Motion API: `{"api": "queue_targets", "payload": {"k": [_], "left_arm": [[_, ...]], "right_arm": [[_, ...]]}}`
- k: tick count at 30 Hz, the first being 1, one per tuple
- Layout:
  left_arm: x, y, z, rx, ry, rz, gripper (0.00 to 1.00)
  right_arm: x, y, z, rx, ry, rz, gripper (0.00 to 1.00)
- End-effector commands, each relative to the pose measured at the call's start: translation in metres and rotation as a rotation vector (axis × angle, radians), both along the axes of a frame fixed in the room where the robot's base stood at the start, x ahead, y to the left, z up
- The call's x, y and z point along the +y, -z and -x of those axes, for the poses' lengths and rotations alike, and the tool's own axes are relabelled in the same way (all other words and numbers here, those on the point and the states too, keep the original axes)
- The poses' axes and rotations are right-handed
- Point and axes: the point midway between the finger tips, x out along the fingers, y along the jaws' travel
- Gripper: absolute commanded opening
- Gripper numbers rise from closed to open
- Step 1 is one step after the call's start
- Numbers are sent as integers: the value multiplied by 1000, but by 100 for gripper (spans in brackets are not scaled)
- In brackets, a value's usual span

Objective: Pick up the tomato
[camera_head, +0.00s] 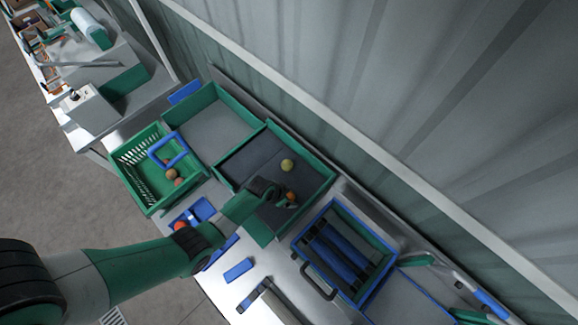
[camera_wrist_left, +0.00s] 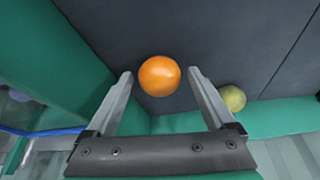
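An orange tomato (camera_wrist_left: 160,76) lies on the dark floor of a green-walled bin (camera_head: 318,172); in the head view the tomato (camera_head: 292,196) shows beside my left gripper (camera_head: 280,198). In the left wrist view my left gripper (camera_wrist_left: 160,73) is open, with its two fingers apart and the tomato between or just beyond their tips. I see no finger closed on it. A yellow-green tomato (camera_head: 287,165) lies farther back in the same bin; it also shows right of the fingers in the left wrist view (camera_wrist_left: 232,98). My right gripper is not in view.
A slatted green crate (camera_head: 137,153) with a blue handle and a few reddish tomatoes stands left. An empty grey-floored bin (camera_head: 215,127) adjoins it. A blue-rimmed box (camera_head: 343,252) stands right. Green bin walls (camera_wrist_left: 65,65) rise close beside the left gripper.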

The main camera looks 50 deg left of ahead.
Motion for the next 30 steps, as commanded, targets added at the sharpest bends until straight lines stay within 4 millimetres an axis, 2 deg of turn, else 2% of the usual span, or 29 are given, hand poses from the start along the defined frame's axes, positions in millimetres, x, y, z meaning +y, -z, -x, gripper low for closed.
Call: {"api": "queue_targets", "payload": {"k": [1,8,17,30], "left_arm": [[0,0,0,0,0,0,77],[0,0,0,0,0,0,36],[0,-3,0,0,1,0,36],[-3,-38,0,0,5,0,36]], "right_arm": [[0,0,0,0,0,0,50],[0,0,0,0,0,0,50],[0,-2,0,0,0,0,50],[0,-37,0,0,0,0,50]]}}
